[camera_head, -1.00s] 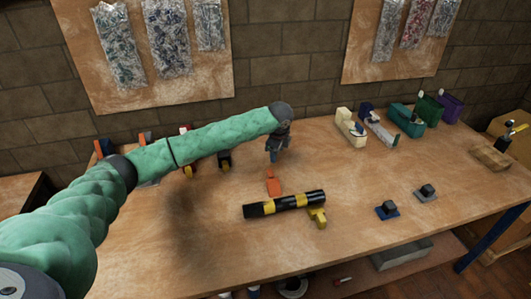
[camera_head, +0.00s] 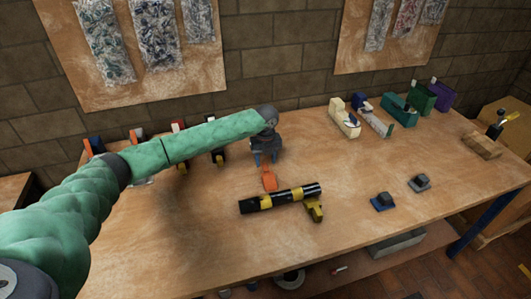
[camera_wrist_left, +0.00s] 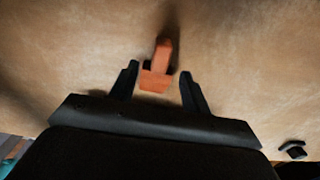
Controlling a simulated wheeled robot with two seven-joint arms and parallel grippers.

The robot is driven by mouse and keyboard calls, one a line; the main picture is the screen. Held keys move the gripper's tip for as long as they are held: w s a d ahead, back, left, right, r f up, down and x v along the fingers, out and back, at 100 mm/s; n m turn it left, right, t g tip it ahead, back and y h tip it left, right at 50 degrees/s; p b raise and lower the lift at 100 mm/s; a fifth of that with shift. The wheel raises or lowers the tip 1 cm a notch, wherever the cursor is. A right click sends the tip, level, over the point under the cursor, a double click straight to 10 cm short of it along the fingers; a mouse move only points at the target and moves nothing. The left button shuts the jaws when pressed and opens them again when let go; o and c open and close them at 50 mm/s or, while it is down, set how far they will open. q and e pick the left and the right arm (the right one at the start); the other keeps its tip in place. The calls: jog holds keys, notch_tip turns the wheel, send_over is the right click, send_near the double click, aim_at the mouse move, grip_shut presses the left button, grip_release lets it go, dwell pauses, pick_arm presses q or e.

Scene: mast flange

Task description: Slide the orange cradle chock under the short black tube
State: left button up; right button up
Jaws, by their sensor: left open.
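The orange cradle chock (camera_head: 269,179) lies on the bench, just behind the short black tube (camera_head: 281,198), which has yellow bands. In the head view they look very close; I cannot tell if they touch. A yellow chock (camera_head: 315,212) sits at the tube's right end. My left gripper (camera_head: 264,163) points down just behind the orange chock, fingers open. In the left wrist view, the orange chock (camera_wrist_left: 158,77) shows between the two spread fingers (camera_wrist_left: 159,69), with a gap on each side. The tube is not seen there. My right gripper is not in view.
A blue-based block (camera_head: 383,203) and a grey one (camera_head: 420,184) sit to the right. Several coloured holders, including a cream one (camera_head: 344,120) and a teal one (camera_head: 400,110), line the back. The bench (camera_head: 190,240) is bare at front left.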

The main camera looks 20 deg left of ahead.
aim_at(266, 167)
pick_arm(q)
jog(key=shift+f+p, duration=0.7)
jog(key=shift+f, duration=1.75)
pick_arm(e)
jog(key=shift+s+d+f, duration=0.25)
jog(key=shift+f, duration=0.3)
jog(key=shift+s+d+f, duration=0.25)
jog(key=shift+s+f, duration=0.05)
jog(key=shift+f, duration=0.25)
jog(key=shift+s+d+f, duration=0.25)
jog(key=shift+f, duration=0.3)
pick_arm(q)
grip_shut()
